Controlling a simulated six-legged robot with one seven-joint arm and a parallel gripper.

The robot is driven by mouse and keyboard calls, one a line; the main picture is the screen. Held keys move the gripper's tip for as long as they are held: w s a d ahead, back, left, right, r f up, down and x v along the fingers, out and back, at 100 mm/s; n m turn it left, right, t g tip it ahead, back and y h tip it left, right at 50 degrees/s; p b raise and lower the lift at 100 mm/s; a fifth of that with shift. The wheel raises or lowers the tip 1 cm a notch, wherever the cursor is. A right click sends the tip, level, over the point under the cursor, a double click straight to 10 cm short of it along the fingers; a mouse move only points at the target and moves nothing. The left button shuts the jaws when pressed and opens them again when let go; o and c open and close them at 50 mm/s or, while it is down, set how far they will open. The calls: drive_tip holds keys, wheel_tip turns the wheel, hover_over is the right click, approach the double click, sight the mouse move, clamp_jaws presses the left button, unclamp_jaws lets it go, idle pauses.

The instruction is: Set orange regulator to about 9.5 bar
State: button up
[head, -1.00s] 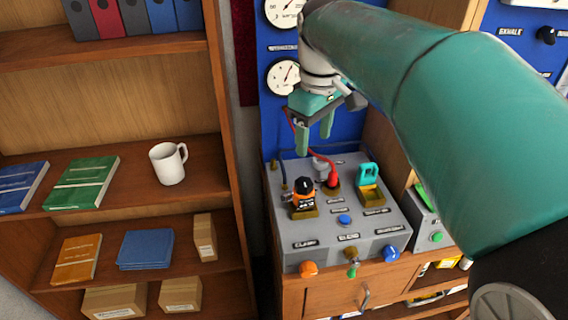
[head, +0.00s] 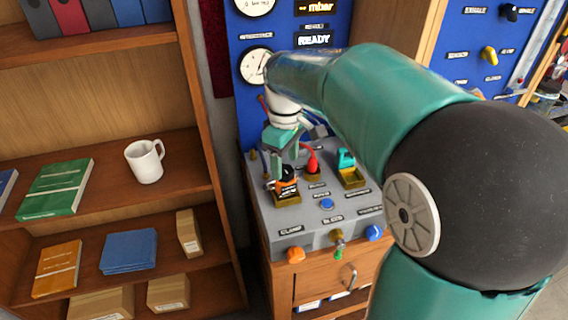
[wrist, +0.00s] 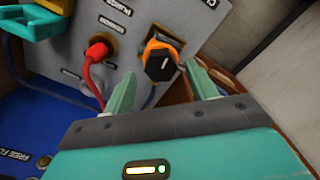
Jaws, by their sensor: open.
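The orange regulator is a black knob (wrist: 160,66) with an orange ring in the wrist view and a white mark on its face.
A red plug with its cable (wrist: 97,54) is close beside the regulator. A teal-handled part (head: 346,160) stands to its right. An orange knob (head: 296,255) and a blue knob (head: 374,233) are on the box front. A wooden shelf with a white mug (head: 145,161) is at left.

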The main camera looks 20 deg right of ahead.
drive_tip(key=shift+a+f, duration=0.1)
drive_tip(key=shift+f, duration=0.75)
drive_tip(key=c, duration=1)
drive_tip(key=shift+m, duration=0.4)
drive_tip(key=m, duration=0.5)
drive_tip(key=shift+r, duration=0.1)
drive_tip(key=m, duration=0.6)
